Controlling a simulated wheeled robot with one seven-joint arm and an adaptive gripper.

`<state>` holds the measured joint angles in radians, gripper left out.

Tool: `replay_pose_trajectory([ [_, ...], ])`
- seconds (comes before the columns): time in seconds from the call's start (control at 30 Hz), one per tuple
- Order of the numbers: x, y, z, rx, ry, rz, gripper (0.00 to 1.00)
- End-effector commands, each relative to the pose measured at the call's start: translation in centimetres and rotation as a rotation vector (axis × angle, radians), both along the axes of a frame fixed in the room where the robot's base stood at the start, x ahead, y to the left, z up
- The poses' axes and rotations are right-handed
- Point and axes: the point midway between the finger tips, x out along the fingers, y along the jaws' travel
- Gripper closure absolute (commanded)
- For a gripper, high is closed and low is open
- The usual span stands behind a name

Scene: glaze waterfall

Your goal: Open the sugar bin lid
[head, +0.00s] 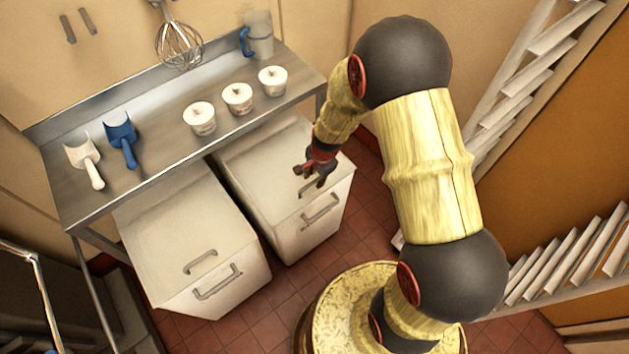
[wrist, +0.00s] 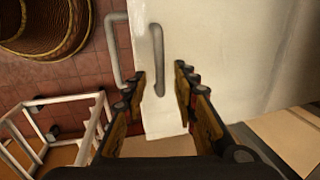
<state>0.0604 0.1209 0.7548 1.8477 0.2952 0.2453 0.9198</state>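Two white bins with flat lids stand under the steel table. No label shows which is the sugar bin. My gripper (head: 312,175) is over the front part of the right bin's lid (head: 268,160), by its lid handle (head: 309,187). In the wrist view my gripper (wrist: 160,82) is open. The grey lid handle (wrist: 157,62) appears between the fingertips, with a gap on either side. I cannot tell the height between fingers and handle. The right lid looks shut. The left bin (head: 205,285) also has a shut lid with a handle (head: 200,262).
The steel table (head: 150,180) overhangs the backs of the bins, bearing tubs (head: 237,98), scoops (head: 122,138) and a jug (head: 260,40). The right bin's front handle (head: 320,210) is just below its lid. Slatted racks (head: 560,260) stand at the right.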

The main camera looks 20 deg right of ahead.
Motion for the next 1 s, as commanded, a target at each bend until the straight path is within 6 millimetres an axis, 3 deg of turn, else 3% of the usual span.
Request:
replay_pose_trajectory([
  [0.1,0.25,0.09,-1.39,0.0,0.0,0.001,0.71],
  [0.4,0.33,0.11,-1.56,0.0,0.0,0.001,0.72],
  [0.9,0.31,0.1,-1.57,0.0,0.0,0.001,1.0],
  [1.0,0.31,0.1,-1.57,0.0,0.0,0.001,1.0],
])
